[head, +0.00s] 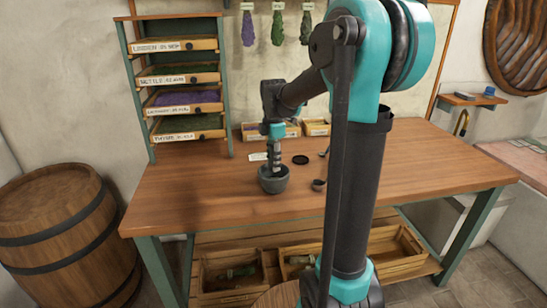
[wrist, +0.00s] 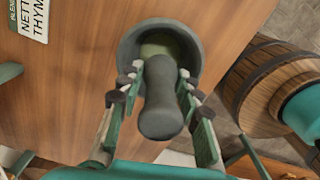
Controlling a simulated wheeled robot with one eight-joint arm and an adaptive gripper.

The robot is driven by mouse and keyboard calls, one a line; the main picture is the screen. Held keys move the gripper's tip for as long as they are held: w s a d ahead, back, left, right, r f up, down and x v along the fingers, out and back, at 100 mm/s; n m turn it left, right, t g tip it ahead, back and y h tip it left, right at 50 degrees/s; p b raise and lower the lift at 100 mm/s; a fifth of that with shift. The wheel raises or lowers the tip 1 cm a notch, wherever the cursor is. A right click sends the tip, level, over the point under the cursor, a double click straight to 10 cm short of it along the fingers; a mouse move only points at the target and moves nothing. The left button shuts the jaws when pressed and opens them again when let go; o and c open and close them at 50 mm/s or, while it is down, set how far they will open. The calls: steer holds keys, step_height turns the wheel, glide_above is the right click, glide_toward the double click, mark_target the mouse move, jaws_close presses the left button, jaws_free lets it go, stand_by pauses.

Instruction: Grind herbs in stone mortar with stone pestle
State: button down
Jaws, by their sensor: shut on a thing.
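The dark grey stone mortar (head: 273,182) stands upright on the wooden workbench. In the wrist view the mortar (wrist: 126,48) shows from above, with greenish matter (wrist: 165,42) inside that I take to be the herbs. The grey stone pestle (wrist: 160,105) is between the fingers of my gripper (wrist: 158,75), which is shut on it. The pestle's far end reaches into the mortar's bowl; whether it touches the bottom is hidden. In the head view my gripper (head: 273,155) points down right above the mortar.
The workbench (head: 210,190) also bears a small dark cup (head: 318,184), a black disc (head: 300,160) and a white label card (head: 258,157). A rack of labelled drawers (head: 180,108) stands at the back left. A barrel (head: 60,235) stands left of the bench. The bench's front left is clear.

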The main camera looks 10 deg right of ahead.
steer(key=shift+f, duration=2.65)
steer(key=shift+f, duration=0.3)
steer(key=c, duration=1)
jaws_free()
steer(key=shift+o, duration=0.2)
